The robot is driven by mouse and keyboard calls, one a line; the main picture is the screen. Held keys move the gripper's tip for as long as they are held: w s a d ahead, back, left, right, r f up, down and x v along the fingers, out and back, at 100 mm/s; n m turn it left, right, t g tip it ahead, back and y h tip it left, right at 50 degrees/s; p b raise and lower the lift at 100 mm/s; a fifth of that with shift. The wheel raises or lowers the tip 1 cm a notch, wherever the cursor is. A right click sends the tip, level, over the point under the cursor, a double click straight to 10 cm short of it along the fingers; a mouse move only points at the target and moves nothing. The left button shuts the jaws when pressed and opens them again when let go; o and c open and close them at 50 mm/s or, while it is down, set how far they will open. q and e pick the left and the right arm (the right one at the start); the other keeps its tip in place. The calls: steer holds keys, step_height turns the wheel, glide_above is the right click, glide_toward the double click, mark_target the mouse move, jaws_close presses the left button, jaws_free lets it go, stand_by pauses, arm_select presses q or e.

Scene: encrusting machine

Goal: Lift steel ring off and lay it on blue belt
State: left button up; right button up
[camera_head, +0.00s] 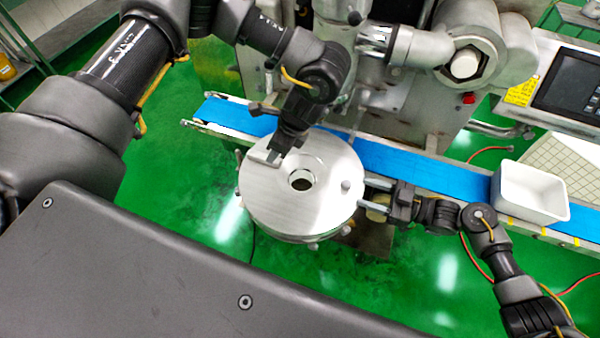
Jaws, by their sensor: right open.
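The steel ring (301,213) is a wide, shiny round plate with a central hole. It sits in front of the blue belt (405,166) on what looks like a round steel body, with small knobs at its side. My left gripper (268,157) reaches down from above to the ring's upper left edge; its fingers overlap the rim, and I cannot tell whether they are closed on it. My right gripper (368,194) is open, pointing left at the ring's right edge, close to a small knob (346,186). Contact there is unclear.
A white bin (530,192) stands on the belt's right end. The belt between ring and bin is clear. The steel machine (405,95) rises behind the belt, with a control screen (570,83) at right. The green floor (180,215) is open at left.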

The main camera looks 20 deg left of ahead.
mark_target(351, 187)
arm_select(q)
steer(key=shift+x, duration=2.6)
arm_select(e)
steer(key=shift+a, duration=2.65)
arm_select(q)
jaws_close()
arm_select(e)
jaws_close()
